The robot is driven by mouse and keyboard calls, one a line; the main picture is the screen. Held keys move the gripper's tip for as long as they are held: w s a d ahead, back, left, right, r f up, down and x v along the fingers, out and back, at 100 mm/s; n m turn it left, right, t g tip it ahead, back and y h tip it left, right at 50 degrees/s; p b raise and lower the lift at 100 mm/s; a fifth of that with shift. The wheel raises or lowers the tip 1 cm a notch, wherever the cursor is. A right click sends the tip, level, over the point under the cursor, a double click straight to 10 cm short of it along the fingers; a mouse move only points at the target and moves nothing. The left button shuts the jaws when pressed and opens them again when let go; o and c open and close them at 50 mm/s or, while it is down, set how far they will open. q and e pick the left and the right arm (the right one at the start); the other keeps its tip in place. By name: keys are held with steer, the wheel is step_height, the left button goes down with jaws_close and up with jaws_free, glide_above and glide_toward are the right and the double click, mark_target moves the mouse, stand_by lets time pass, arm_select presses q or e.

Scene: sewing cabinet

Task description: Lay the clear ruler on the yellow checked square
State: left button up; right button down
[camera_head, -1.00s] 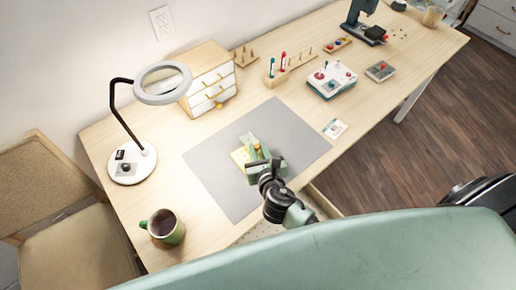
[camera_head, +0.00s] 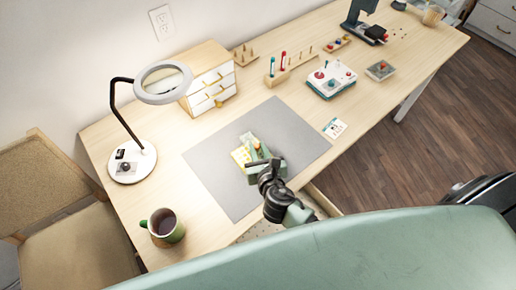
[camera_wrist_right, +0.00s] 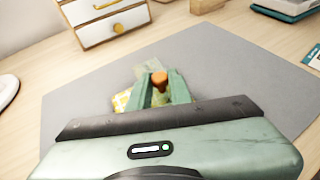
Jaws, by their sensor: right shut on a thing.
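My right gripper (camera_head: 258,151) is over the grey mat, its fingers shut around an orange-brown knob (camera_wrist_right: 160,78). The knob appears to belong to the clear ruler (camera_wrist_right: 150,62), a pale greenish see-through piece that shows just beyond the fingers. The yellow checked square (camera_head: 239,156) lies on the mat at the gripper's left; a corner of it also shows in the right wrist view (camera_wrist_right: 121,100). The fingers and wrist hide much of both. I cannot tell whether the ruler touches the square or hangs above it. My left gripper is out of view.
The grey mat (camera_head: 212,177) is otherwise clear. A magnifier lamp (camera_head: 132,162) and a mug (camera_head: 165,226) stand at the left. A small drawer cabinet (camera_head: 210,88) stands behind. A thread rack (camera_head: 289,69) and a white box with knobs (camera_head: 331,80) stand at the back right.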

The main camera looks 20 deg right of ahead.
steer(key=shift+f+b, duration=0.3)
steer(key=shift+f, duration=0.6)
stand_by(1.5)
steer(key=c, duration=1.2)
jaws_free()
steer(key=shift+s, duration=0.15)
steer(key=v, duration=0.7)
steer(key=shift+s+r, duration=0.15)
steer(key=shift+s, duration=0.1)
